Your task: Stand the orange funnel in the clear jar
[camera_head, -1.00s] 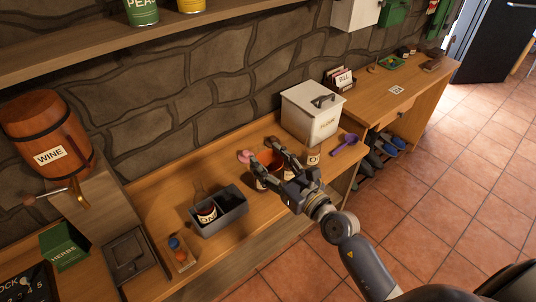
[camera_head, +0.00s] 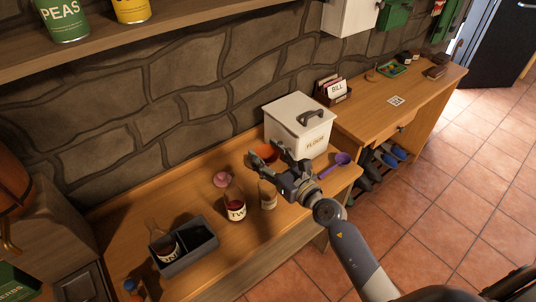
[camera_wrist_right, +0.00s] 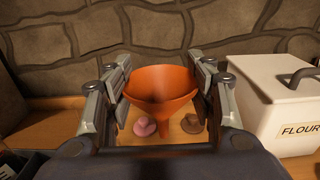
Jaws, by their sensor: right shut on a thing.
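The orange funnel (camera_head: 264,154) is between the fingers of my right gripper (camera_head: 279,159), which is shut on it. A small clear jar with a pale label (camera_head: 268,194) stands on the bench, below and left of the gripper in the head view. The funnel is apart from it. A clear vessel with dark red contents, labelled "TW…" (camera_head: 235,207), stands to its left. My left gripper is not in view.
The white flour box (camera_head: 299,127) stands behind the gripper, with a purple scoop (camera_head: 336,164) to its right. A pink object (camera_head: 222,180) lies behind the red-filled vessel; a brown one (camera_wrist_right: 192,124) shows below the funnel. A grey divided box (camera_head: 184,246) holds another vessel.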

